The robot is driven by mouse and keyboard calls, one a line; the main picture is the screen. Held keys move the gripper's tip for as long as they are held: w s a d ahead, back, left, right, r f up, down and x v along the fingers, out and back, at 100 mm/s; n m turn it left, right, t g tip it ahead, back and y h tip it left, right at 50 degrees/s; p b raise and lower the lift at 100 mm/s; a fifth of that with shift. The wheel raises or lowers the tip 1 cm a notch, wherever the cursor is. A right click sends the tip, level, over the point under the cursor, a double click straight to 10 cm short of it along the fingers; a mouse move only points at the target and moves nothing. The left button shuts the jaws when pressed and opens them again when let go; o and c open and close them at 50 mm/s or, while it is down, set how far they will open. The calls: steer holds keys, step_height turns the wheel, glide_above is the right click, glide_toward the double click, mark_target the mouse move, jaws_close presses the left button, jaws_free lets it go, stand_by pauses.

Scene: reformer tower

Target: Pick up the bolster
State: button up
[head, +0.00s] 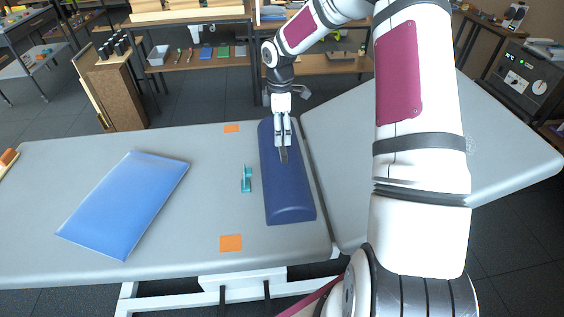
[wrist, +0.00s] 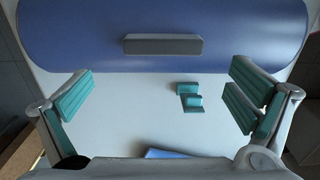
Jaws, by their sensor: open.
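The bolster (head: 288,198) is a long dark blue roll lying on the grey padded table, along the edge of its left section. In the wrist view the bolster (wrist: 230,35) spans the top of the picture, with a grey bar-like handle (wrist: 163,45) on it. My gripper (head: 283,146) is over the far half of the bolster in the head view, pointing down. In the wrist view my gripper (wrist: 160,98) has its teal-padded fingers spread wide with nothing between them; the handle lies beyond the fingers. Whether the fingertips touch the bolster is unclear.
A small teal bracket-like object (head: 246,179) lies on the table left of the bolster. A flat blue cushion (head: 125,205) lies farther left. Orange patches (head: 231,243) mark the table. The right table section (head: 335,150) is bare beside my arm. Shelves (head: 200,65) stand behind.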

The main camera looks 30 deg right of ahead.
mark_target(282, 159)
steer(key=shift+s+d+f+p, duration=0.1)
steer(key=shift+f+p, duration=0.05)
steer(key=shift+f, duration=1)
steer(key=shift+s+d+f+p, duration=0.1)
steer(key=shift+s+f+p, duration=0.05)
steer(key=shift+f, duration=0.95)
steer(key=shift+s+d+f+p, duration=0.1)
steer(key=shift+f+p, duration=0.05)
steer(key=shift+f, duration=1)
steer(key=shift+c, duration=0.2)
steer(key=c, duration=1.8)
